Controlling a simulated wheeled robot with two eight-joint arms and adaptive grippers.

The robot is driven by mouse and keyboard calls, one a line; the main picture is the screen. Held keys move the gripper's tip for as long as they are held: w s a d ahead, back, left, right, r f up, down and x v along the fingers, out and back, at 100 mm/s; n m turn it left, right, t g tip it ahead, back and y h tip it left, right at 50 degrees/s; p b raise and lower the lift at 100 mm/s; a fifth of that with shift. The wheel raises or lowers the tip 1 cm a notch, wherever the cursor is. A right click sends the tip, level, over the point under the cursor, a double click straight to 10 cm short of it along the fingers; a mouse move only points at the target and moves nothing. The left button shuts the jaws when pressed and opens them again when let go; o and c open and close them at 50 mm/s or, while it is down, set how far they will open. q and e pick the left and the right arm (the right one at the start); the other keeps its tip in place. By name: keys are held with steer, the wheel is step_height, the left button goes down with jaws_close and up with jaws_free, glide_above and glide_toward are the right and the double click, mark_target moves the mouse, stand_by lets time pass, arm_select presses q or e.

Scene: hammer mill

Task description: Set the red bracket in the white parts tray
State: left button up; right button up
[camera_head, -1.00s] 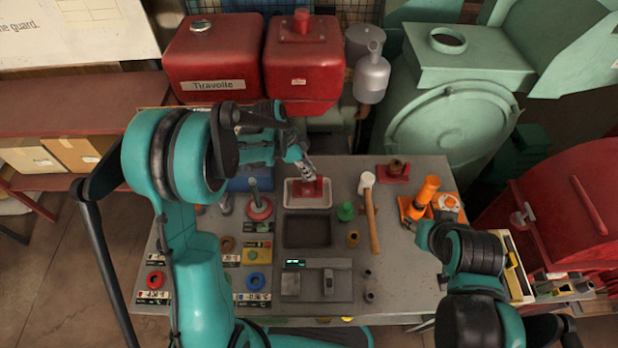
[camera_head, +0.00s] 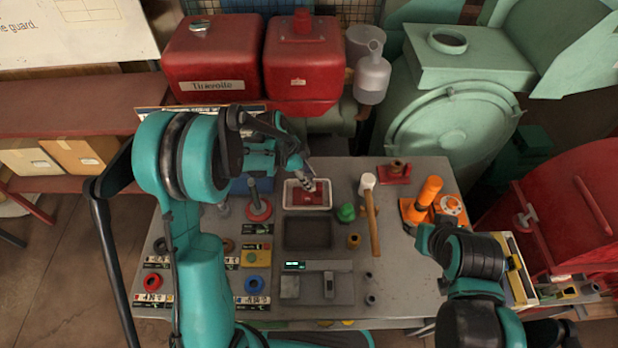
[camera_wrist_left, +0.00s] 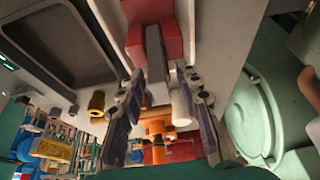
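The red bracket (camera_head: 302,198) lies inside the white parts tray (camera_head: 287,204), near the middle back of the table. My left gripper (camera_head: 308,181) is over the tray, just above the bracket, and hides part of it. In the left wrist view the gripper (camera_wrist_left: 161,80) has its fingers spread, with a gap on both sides of the grey middle part of the red bracket (camera_wrist_left: 135,42).
A dark tray (camera_head: 308,246) sits in front of the white tray. A green part (camera_head: 346,213) and a hammer (camera_head: 371,215) are close on the right. A red-based post (camera_head: 259,211) stands on the left. An orange fixture (camera_head: 427,200) stands at the far right.

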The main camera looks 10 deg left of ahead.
arm_select(q)
steer(key=shift+r, duration=0.2)
steer(key=w+p+v, duration=0.1)
steer(key=p+v, duration=0.3)
steer(key=v, duration=0.7)
steer(key=s+a+r+n+t+y, duration=0.1)
steer(key=s+r+n+t+y, duration=0.1)
steer(key=s+n, duration=0.6)
steer(key=s+a+r+n+t+y, duration=0.1)
steer(key=s+r+n+t+y, duration=0.1)
steer(key=s+r+n+t, duration=0.2)
steer(key=s+r+n, duration=0.3)
steer(key=s, duration=0.5)
steer(key=shift+a+r+n+y, duration=0.2)
steer(key=shift+n+y, duration=0.1)
steer(key=shift+n, duration=0.1)
steer(key=shift+f+b, duration=0.35)
steer(key=shift+b, duration=0.05)
